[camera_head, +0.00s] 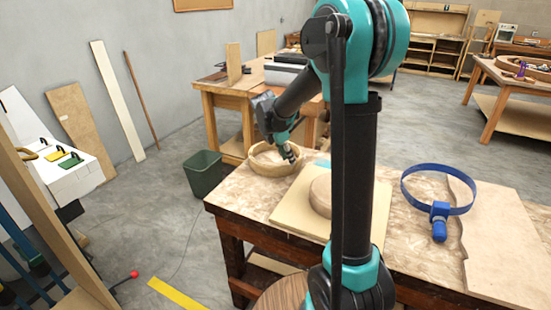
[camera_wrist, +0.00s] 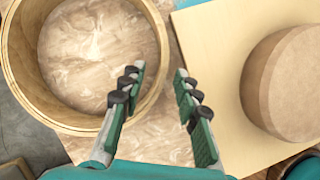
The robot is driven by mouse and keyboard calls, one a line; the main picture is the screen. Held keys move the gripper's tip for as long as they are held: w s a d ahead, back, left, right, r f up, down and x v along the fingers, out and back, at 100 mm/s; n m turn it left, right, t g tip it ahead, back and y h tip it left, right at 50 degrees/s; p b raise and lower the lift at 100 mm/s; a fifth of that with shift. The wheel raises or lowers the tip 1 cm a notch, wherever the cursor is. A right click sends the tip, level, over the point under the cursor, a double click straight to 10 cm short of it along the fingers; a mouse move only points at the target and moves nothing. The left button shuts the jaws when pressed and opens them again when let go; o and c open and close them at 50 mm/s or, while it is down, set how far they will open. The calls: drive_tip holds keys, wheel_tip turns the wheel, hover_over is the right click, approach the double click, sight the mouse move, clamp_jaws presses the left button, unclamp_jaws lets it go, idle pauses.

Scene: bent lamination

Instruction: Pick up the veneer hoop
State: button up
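The veneer hoop (camera_head: 268,168) is a pale wooden ring lying flat on the far left corner of the workbench. It fills the upper left of the wrist view (camera_wrist: 22,85). My gripper (camera_head: 290,153) is at the hoop's right side, pointing down. In the wrist view my gripper (camera_wrist: 160,69) is open, with a clear gap between its two fingers. The left finger overlaps the inside of the hoop and the right finger is outside it, so the hoop's right wall lies between them. I cannot tell whether either finger touches the wall.
A round wooden form (camera_head: 320,195) sits on a square board (camera_head: 290,212) right of the hoop; it also shows in the wrist view (camera_wrist: 290,80). A blue band clamp (camera_head: 440,208) and a veneer sheet (camera_head: 505,235) lie farther right. A green bin (camera_head: 204,174) stands left.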

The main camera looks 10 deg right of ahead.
sight(290, 174)
drive_tip(key=shift+x, duration=2.65)
drive_tip(key=shift+s+a, duration=0.15)
clamp_jaws()
